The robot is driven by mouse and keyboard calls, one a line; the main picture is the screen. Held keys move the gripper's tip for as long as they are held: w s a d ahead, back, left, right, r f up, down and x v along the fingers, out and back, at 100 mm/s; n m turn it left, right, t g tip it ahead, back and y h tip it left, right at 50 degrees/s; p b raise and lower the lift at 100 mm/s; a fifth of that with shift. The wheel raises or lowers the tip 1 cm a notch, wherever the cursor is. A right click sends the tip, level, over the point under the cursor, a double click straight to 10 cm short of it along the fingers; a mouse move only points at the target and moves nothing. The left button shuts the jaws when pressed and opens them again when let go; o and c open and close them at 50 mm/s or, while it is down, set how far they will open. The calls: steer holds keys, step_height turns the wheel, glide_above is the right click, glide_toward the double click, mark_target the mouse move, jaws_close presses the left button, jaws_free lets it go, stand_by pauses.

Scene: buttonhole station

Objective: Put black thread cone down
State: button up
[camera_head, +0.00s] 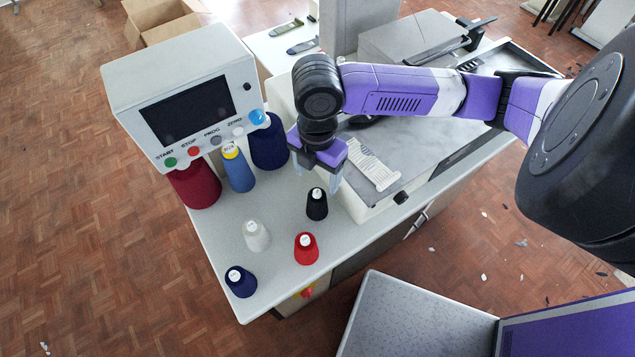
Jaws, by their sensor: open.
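The small black thread cone (316,206) stands upright on the pale tabletop (205,230), close to the left side of the machine bed. Its white tip shows on top. My gripper (318,184) is just above and around the top of the cone as seen from here, fingers pointing down and spread apart. From this single view I cannot tell whether a finger touches the cone. My purple and white arm reaches in from the right.
White (256,236), red (306,248) and navy (241,281) cones stand nearby. Larger maroon (195,186), blue (238,171) and dark blue (269,145) cones stand by the control box (185,95). A fabric strip (373,166) lies on the machine bed.

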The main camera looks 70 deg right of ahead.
steer(key=w+a+r+t+y, duration=0.2)
steer(key=w+a+r+t, duration=0.15)
steer(key=w+a, duration=0.45)
steer(key=w+a+r+t+y, duration=0.2)
steer(key=w+a+r, duration=0.3)
steer(key=w+a, duration=0.35)
steer(key=w+a+r+m+t+y, duration=0.25)
steer(key=a+r+m+t, duration=0.2)
steer(key=a+r, duration=0.35)
steer(key=w+a+r+m+t+y, duration=0.2)
steer(key=w+a+r+m+t, duration=0.3)
steer(key=r, duration=0.4)
steer(key=s+d+f+m+t+h, duration=0.1)
steer(key=s+d+f+m+h, duration=0.1)
steer(key=s+f+m+h, duration=0.45)
steer(key=s+d+f+m+h, duration=0.2)
steer(key=s+f+m, duration=0.2)
steer(key=s+f, duration=0.6)
steer(key=s+d+n, duration=0.2)
steer(key=s+d, duration=0.2)
steer(key=s, duration=0.5)
steer(key=s+d+n+g, duration=0.1)
steer(key=s+d, duration=0.3)
steer(key=s, duration=0.6)
steer(key=shift+s+n, duration=0.2)
steer(key=shift+n, duration=0.5)
